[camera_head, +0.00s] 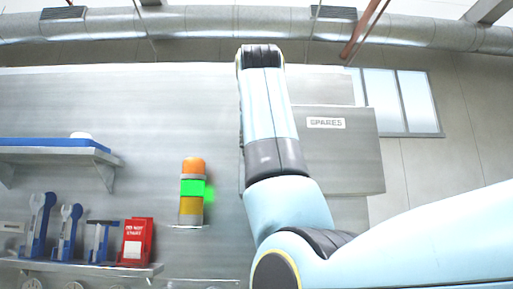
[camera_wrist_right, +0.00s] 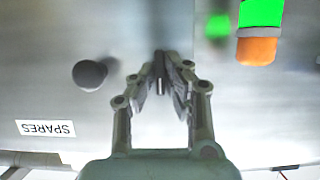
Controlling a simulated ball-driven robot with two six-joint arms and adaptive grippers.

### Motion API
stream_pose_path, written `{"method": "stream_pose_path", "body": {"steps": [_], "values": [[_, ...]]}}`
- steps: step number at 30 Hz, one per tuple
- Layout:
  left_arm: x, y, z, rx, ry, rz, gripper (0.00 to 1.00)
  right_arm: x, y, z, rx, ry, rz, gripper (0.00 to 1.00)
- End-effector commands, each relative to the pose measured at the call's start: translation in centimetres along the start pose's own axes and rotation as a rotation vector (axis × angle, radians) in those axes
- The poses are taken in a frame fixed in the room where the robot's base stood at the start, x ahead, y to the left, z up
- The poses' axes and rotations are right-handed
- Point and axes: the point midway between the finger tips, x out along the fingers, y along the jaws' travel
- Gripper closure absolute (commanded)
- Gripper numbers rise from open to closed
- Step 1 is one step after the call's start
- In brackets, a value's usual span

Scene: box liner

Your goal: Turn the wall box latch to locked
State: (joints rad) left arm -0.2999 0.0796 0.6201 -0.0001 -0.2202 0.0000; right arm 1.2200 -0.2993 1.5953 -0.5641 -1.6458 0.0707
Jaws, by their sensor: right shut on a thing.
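The grey wall box (camera_head: 350,165) with a SPARES label is on the wall right of centre, partly behind my right arm. Its face also shows, upside down, in the right wrist view (camera_wrist_right: 40,85), with a dark round knob (camera_wrist_right: 90,74). My right gripper (camera_wrist_right: 161,72) is shut on the small dark latch (camera_wrist_right: 160,86), which shows only as a thin piece between the fingers. Its turned position is mostly hidden by the fingers. In the head view my right arm covers the gripper and latch. My left gripper is not in view.
A stack light (camera_head: 192,205) with a lit green band stands left of my arm. Further left are a shelf (camera_head: 55,155) with a blue tray and a rack (camera_head: 90,268) with wrenches and a red DO NOT START tag. A window (camera_head: 400,100) is at right.

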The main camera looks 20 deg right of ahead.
Motion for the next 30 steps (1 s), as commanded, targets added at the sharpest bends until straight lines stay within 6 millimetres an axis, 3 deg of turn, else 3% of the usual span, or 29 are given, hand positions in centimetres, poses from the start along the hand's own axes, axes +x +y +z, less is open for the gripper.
{"method": "stream_pose_path", "body": {"steps": [10, 11, 16, 25, 30], "values": [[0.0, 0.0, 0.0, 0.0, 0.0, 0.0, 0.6, 0.1, 0.0, 0.1, -0.005, -0.002, 0.0, 1.0], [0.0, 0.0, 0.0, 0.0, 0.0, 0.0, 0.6, 0.1, 0.0, 0.1, -0.005, -0.002, 0.0, 0.88], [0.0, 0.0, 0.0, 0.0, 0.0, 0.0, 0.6, 0.1, 0.0, 0.1, -0.004, -0.001, 0.0, 0.67], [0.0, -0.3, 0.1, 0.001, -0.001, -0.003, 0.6, -0.1, 0.0, -0.3, -0.003, 0.001, 0.0, 0.67], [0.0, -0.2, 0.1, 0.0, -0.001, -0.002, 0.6, -1.1, 0.1, -2.6, -0.003, 0.003, 0.001, 0.67]]}}
